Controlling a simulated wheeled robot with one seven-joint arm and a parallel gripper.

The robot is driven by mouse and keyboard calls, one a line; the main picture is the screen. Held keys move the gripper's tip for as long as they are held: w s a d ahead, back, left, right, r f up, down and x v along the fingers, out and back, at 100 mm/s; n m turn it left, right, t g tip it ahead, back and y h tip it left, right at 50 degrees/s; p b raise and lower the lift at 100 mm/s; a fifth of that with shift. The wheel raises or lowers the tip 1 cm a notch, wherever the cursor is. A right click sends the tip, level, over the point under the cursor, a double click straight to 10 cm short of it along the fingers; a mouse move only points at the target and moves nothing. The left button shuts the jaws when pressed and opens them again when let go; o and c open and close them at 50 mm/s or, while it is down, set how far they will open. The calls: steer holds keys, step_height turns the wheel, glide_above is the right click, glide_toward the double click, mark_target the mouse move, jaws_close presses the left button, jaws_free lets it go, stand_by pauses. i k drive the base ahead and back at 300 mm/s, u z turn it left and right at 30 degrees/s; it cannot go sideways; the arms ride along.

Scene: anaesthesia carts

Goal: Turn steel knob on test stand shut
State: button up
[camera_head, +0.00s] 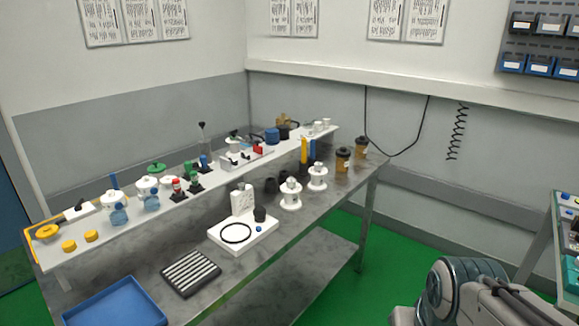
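What looks like the test stand is a white base (262,238) on the grey bench, near its front edge. An upright white block (242,203) rises from it. A small grey part on top of the block may be the steel knob (241,187), but it is too small to tell its position. A dark round cap (260,214), a black ring (236,233) and a small blue part (258,229) are on the base. Part of my arm shows at the lower right, well apart from the bench. My gripper is not in view.
The grey bench (333,203) has a raised white shelf (130,221) crowded with fittings. A striped dark block (190,273) and a blue tray (115,305) lie left of the stand. White flanged parts (291,196) stand right of it. Green floor is open between bench and arm.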

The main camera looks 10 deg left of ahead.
mark_target(241, 186)
steer(key=u, duration=0.1)
steer(key=i, duration=1)
steer(key=u, duration=1.05)
steer(key=i, duration=0.65)
steer(key=u, duration=0.75)
